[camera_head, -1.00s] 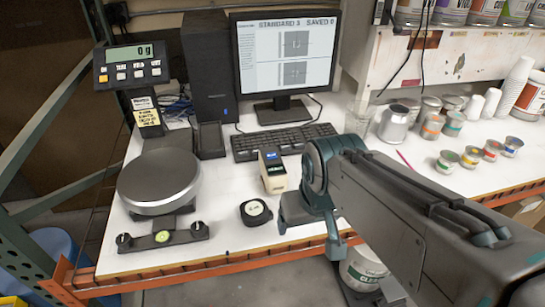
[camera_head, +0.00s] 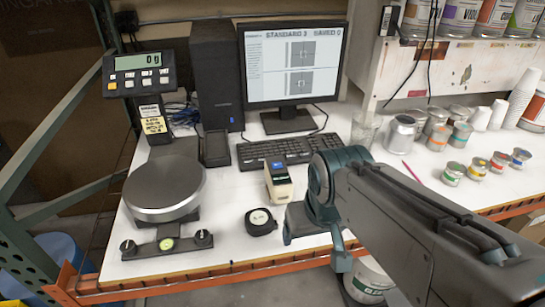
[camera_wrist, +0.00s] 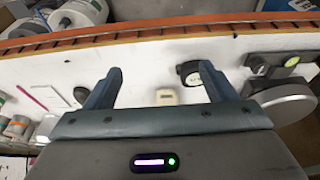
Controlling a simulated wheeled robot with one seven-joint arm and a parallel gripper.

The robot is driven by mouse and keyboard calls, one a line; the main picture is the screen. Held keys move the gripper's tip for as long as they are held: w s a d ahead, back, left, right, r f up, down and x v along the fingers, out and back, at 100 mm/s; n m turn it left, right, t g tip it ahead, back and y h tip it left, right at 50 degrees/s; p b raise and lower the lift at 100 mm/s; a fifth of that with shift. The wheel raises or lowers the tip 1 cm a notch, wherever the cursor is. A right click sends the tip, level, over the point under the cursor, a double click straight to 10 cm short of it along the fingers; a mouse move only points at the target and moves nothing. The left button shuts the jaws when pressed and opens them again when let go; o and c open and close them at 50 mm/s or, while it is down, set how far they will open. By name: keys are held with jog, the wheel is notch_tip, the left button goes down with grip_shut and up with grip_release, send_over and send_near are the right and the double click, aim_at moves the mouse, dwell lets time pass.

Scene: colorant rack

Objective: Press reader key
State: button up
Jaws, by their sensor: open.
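The reader (camera_head: 279,180) is a small cream and black device with a lit blue and green display on top. It stands on the white bench in front of the keyboard. In the wrist view its cream body (camera_wrist: 166,96) shows between the two fingers and beyond them, apart from both. My gripper (camera_wrist: 159,78) is open and empty. In the head view my arm comes in from the lower right, and its end is just right of the reader. The reader's key cannot be picked out in either view.
A black tape measure (camera_head: 260,221) lies close in front of the reader. A scale (camera_head: 165,192) stands at the left. The keyboard (camera_head: 283,150) and monitor (camera_head: 292,65) are behind. Small paint cans (camera_head: 453,174) stand at the right. The orange bench edge (camera_head: 200,275) runs along the front.

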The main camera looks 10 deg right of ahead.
grip_shut()
dwell(1.8)
